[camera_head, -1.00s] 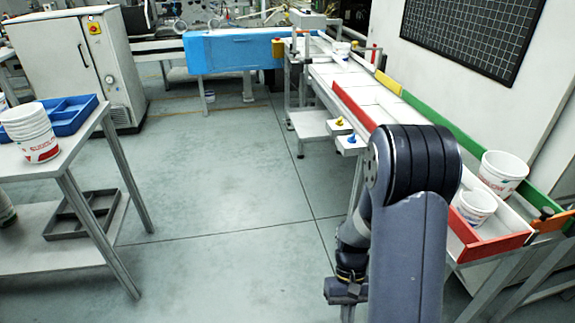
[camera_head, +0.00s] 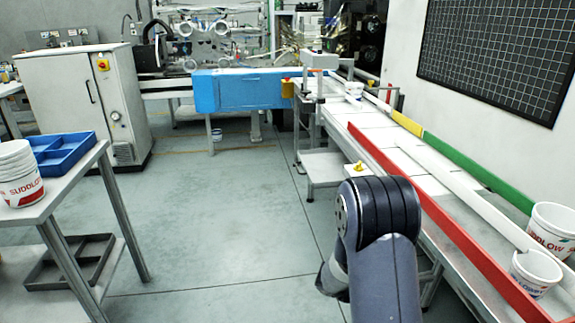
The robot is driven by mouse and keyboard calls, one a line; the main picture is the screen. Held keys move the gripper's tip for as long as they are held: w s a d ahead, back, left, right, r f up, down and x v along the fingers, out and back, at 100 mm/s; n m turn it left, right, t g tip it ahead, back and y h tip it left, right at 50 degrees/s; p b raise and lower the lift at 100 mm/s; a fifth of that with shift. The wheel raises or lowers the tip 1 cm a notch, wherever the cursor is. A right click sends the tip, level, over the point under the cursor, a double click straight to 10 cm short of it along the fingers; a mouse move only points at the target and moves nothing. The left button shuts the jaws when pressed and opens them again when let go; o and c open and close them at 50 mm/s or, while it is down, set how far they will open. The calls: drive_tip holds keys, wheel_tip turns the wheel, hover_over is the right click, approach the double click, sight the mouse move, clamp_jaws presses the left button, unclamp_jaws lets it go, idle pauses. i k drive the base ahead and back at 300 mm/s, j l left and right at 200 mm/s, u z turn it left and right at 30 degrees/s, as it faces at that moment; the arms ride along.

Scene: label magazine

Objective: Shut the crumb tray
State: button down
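I cannot pick out a crumb tray in this view. My gripper is not in view. Only the dark upper part of my arm shows at the lower middle, and it hides some floor and part of the conveyor's near side. A white slatted conveyor (camera_head: 379,132) with a long red side rail (camera_head: 440,217) runs from the back middle to the lower right. A blue machine housing (camera_head: 240,91) stands at its far end.
White printed tubs stand at the conveyor's near end (camera_head: 536,270) and on the left table (camera_head: 20,178), beside a blue divided tray (camera_head: 66,153). A grey divided tray (camera_head: 70,262) lies on the lower shelf. A white cabinet (camera_head: 75,97) stands behind. The middle floor is clear.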

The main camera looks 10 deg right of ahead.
sight(322, 168)
drive_tip(key=i+u, duration=0.1)
drive_tip(key=i, duration=0.45)
drive_tip(key=i+u, duration=0.15)
drive_tip(key=i, duration=0.4)
drive_tip(key=i+u, duration=0.1)
drive_tip(key=i, duration=0.45)
drive_tip(key=i+l+u, duration=0.1)
drive_tip(key=i, duration=0.45)
drive_tip(key=i+l+u, duration=0.1)
drive_tip(key=i, duration=0.45)
drive_tip(key=l, duration=0.1)
